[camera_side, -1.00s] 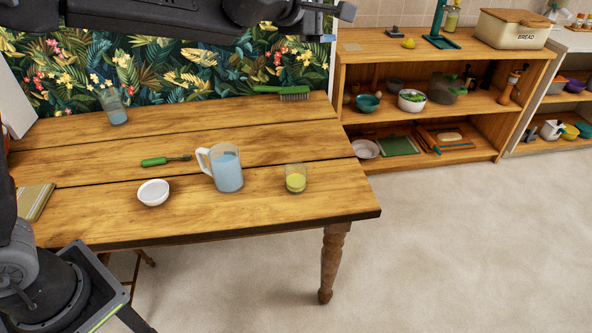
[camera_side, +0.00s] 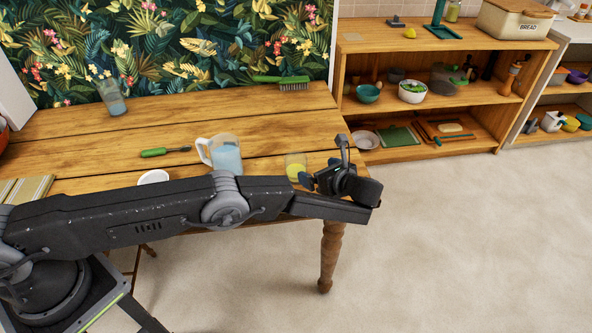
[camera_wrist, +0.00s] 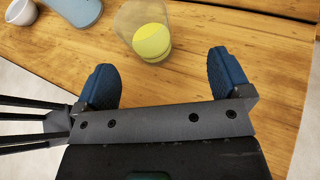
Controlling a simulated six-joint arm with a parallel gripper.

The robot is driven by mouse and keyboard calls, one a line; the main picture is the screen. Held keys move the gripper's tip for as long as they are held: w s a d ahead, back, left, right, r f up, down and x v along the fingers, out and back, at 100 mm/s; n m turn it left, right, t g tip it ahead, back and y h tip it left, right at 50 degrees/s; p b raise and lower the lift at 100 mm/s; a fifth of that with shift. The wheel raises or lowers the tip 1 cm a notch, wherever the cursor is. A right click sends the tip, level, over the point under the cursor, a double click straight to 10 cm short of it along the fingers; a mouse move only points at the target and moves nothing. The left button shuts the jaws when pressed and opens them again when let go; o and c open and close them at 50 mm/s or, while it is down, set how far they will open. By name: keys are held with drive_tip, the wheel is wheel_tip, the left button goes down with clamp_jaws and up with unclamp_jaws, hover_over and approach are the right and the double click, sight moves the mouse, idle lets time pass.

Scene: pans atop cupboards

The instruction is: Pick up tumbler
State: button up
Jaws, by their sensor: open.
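A short clear glass tumbler (camera_side: 296,167) with yellow contents stands upright near the right front of the wooden table. In the wrist view the tumbler (camera_wrist: 146,32) is at the top, beyond the fingertips and between their lines, a little left of centre. My gripper (camera_side: 319,173) is just right of the tumbler in the side view. In the wrist view my gripper (camera_wrist: 164,72) has its two blue fingers spread wide with nothing between them. The fingers look apart from the glass. My arm hides part of the table's front edge.
A pitcher (camera_side: 226,158) of blue liquid stands left of the tumbler, with a white bowl (camera_side: 153,177) partly behind my arm. A green-handled tool (camera_side: 155,153), a brush (camera_side: 292,86) and a tall glass (camera_side: 113,97) are farther off. Shelves (camera_side: 400,125) stand at the back right.

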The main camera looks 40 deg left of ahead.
sight(296, 169)
drive_tip(key=shift+s+f+n+g, duration=0.3)
drive_tip(key=shift+s+f, duration=0.25)
drive_tip(key=shift+f, duration=0.2)
drive_tip(key=shift+s+a+f, duration=0.1)
drive_tip(key=shift+a+f, duration=0.1)
drive_tip(key=shift+a, duration=0.05)
drive_tip(key=shift+x, duration=3.5)
drive_tip(key=shift+r, duration=0.1)
drive_tip(key=c, duration=1.1)
drive_tip(key=shift+c, duration=0.6)
drive_tip(key=shift+r, duration=0.1)
